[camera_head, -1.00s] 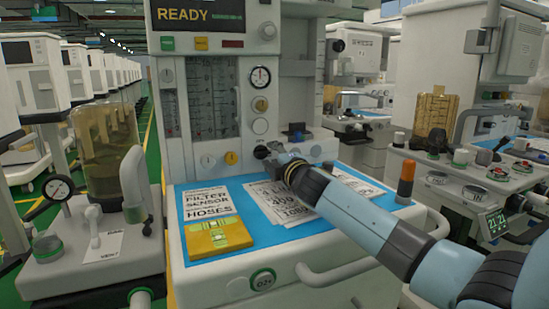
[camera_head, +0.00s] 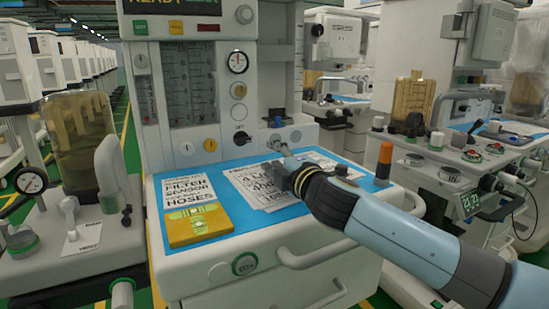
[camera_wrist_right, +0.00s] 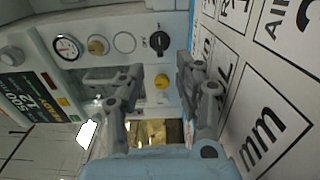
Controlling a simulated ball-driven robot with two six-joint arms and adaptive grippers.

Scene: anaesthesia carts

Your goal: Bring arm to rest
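My right gripper (camera_head: 283,170) is just above the blue top of the anaesthesia cart (camera_head: 262,243), over the printed sheets (camera_head: 257,187). The right wrist view shows its two grey fingers (camera_wrist_right: 160,78) spread apart with nothing between them. Beyond the fingers are the cart's black OFF knob (camera_wrist_right: 159,42) and yellow knob (camera_wrist_right: 162,82); the OFF knob also shows in the head view (camera_head: 242,138), left of the gripper and apart from it. My right arm (camera_head: 400,244) reaches in from the lower right. My left arm is out of view.
A handle (camera_head: 318,256) juts from the cart's front. Another cart with a gauge (camera_head: 31,181) stands left, more equipment right.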

